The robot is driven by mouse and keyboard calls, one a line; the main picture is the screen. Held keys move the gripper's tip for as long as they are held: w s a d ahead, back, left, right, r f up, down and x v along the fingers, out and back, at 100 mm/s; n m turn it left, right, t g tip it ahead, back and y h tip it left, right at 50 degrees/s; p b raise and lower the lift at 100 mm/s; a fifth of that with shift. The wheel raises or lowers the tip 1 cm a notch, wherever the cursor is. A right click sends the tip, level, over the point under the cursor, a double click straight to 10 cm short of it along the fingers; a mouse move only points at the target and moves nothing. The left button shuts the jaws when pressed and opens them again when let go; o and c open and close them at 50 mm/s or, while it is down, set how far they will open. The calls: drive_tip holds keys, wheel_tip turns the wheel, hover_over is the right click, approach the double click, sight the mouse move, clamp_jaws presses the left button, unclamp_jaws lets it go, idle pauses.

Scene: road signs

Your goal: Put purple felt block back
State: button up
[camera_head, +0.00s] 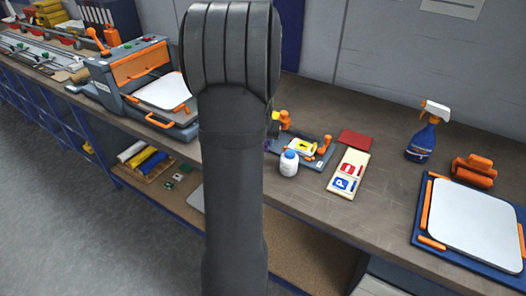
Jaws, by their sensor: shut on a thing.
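My own dark arm stands upright in the middle of the view and hides part of the bench behind it. My gripper is hidden behind the arm. I cannot make out the purple felt block clearly; a tiny purplish patch shows at the arm's right edge, too small to identify. Just right of the arm, a small dark tray-like fixture (318,161) with orange clamps lies on the bench, with a yellow and white piece (302,147) on it.
A white bottle (289,165) stands in front of the fixture. An orange-grey machine (140,80) stands left.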

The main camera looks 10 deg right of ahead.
drive_tip(key=shift+f, duration=2)
drive_tip(key=shift+f, duration=0.15)
drive_tip(key=o, duration=0.9)
drive_tip(key=shift+s+a+r, duration=0.1)
drive_tip(key=shift+r, duration=0.45)
drive_tip(key=v, duration=1.1)
drive_tip(key=shift+s, duration=0.1)
